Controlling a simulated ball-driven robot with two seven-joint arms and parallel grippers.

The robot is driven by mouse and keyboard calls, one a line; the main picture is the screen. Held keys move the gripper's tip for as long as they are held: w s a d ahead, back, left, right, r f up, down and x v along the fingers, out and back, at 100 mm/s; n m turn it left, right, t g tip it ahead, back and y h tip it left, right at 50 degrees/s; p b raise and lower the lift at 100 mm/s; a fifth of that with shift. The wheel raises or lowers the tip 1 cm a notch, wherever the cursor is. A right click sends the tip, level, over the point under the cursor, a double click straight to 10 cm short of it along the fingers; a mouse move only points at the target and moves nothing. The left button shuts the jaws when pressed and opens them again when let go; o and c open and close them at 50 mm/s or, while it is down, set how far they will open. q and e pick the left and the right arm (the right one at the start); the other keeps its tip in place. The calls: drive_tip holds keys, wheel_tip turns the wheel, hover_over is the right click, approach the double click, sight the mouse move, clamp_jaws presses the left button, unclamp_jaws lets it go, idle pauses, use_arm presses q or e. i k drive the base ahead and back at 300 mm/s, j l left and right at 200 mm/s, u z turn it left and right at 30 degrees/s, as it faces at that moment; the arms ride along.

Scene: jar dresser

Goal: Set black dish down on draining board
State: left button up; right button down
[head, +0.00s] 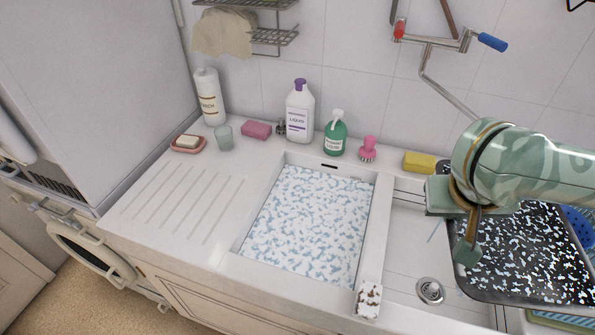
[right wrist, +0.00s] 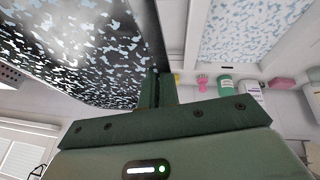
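The black dish (head: 520,250) is a rectangular tray covered in white and pale blue speckles, at the right of the head view over the right-hand basin. It fills the upper left of the right wrist view (right wrist: 85,55). My right gripper (head: 467,250) comes in from the right and points down at the dish's left edge. Its fingers (right wrist: 158,88) look shut on the dish's rim. The arm hides part of the dish's far side. The draining board (head: 165,205) is the white grooved surface left of the sinks, with its grooved area bare. My left gripper is not in view.
A sink with blue-white speckled contents (head: 310,225) lies between the dish and the draining board. Soap dish (head: 188,144), glass (head: 223,137), white bottles, green dispenser (head: 335,137) and pink brush (head: 368,150) line the back. A mottled block (head: 368,300) sits on the front rim.

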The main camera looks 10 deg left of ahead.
sight(185, 199)
drive_tip(key=j+z, duration=0.1)
drive_tip(key=j, duration=0.35)
drive_tip(key=k+j+z, duration=0.1)
drive_tip(key=j, duration=0.35)
drive_tip(key=k+j+z, duration=0.1)
drive_tip(key=j, duration=0.35)
drive_tip(key=k+j+z, duration=0.1)
drive_tip(key=j, duration=0.3)
drive_tip(key=k+j+z, duration=0.1)
drive_tip(key=j, duration=0.35)
drive_tip(key=i+j+z, duration=0.15)
drive_tip(key=j, duration=0.45)
drive_tip(key=j+z, duration=0.2)
drive_tip(key=j, duration=0.4)
drive_tip(key=i+j+z, duration=0.1)
drive_tip(key=i+j, duration=0.2)
drive_tip(key=i, duration=0.05)
